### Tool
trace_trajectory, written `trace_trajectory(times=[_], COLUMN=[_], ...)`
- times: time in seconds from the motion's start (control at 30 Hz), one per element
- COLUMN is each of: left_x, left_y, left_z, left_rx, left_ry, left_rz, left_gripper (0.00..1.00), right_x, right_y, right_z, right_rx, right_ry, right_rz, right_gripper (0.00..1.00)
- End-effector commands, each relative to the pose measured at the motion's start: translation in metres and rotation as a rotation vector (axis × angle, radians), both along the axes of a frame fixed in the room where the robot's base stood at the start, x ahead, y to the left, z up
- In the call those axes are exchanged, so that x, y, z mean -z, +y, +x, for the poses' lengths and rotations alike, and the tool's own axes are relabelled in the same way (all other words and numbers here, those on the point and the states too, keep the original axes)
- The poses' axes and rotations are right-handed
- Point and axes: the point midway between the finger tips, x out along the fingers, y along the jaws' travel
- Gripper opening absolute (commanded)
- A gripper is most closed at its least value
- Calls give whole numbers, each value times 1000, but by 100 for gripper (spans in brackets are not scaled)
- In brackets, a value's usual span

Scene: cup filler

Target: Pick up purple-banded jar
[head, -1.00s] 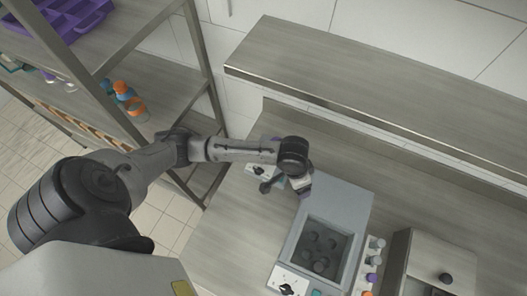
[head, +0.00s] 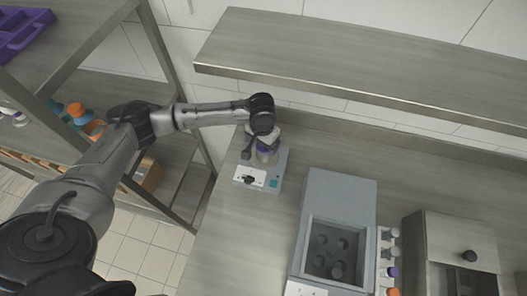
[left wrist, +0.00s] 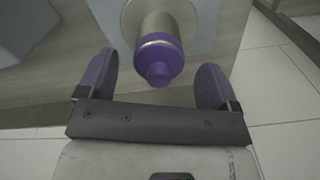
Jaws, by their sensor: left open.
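The purple-banded jar (left wrist: 160,55) stands on a small grey device in the left wrist view, between my open fingers but a little beyond their tips. Its purple part also shows in the head view (head: 266,153), partly hidden by my wrist. My left gripper (left wrist: 155,75) is open and empty, with purple finger pads on either side of the jar's line. In the head view, my left gripper (head: 263,138) is above the device. My right gripper is not in view.
The small device (head: 273,180) has a black knob and a teal button. A larger grey machine (head: 340,190) with a dark well stands to its right, beside several capped vials (head: 392,271). A raised shelf (head: 380,75) runs behind. Open shelving (head: 165,60) stands left.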

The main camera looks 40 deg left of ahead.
Motion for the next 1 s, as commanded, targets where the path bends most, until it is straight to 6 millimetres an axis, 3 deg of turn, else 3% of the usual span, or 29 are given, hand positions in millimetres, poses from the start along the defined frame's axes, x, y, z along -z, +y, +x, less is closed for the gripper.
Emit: trace_trajectory(times=[0.23,0.6,1.0], left_x=[30,35,35], left_y=[0,0,0], left_z=[0,-1,-1], left_rx=[0,1,2], left_ry=[0,-1,-1], left_rz=[0,0,0], left_gripper=[85,84,46], right_x=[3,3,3], right_y=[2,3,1], right_z=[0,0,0], right_rx=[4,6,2], right_ry=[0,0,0], right_rz=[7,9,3], right_gripper=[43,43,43])
